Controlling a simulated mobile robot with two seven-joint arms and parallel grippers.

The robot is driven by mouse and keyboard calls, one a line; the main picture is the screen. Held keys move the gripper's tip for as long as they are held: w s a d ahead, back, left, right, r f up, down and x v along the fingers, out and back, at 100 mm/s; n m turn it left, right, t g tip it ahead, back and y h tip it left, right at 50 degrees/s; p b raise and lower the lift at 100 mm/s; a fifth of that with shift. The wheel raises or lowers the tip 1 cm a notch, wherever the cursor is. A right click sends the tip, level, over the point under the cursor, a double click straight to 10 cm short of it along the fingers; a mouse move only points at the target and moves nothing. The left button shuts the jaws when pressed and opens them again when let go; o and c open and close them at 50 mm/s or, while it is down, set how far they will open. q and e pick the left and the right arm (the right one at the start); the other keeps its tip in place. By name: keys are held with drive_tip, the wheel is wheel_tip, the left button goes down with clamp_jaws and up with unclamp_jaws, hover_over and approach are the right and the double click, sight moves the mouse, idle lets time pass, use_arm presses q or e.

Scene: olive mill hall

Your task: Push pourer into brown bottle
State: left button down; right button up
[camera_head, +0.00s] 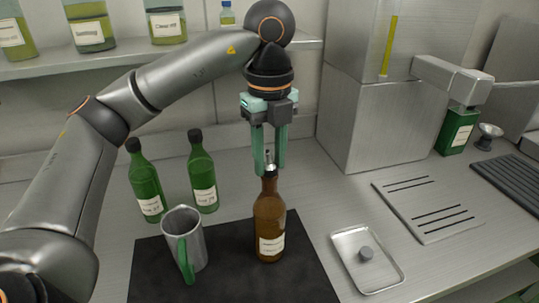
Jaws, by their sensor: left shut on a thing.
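The brown bottle (269,220) stands upright on a black mat (210,287), with a pale label low on its front. My left gripper (269,172) points straight down over the bottle's neck. Its teal fingers are shut on the pourer (269,160), a small metal piece showing between them. The pourer is at the bottle's mouth; I cannot tell how deep it sits. My right gripper is not in view.
A metal jug (185,238) with a green handle stands left of the bottle. Two green bottles (148,182) (203,172) stand behind it. A steel machine (385,125) stands behind right.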

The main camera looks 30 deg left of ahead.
use_arm(q)
drive_tip(key=shift+f, duration=0.1)
idle(0.6)
drive_tip(key=shift+c, duration=2.3)
unclamp_jaws()
drive_tip(key=shift+c, duration=0.8)
drive_tip(key=shift+r+p, duration=3.05)
drive_tip(key=shift+s+f, duration=0.1)
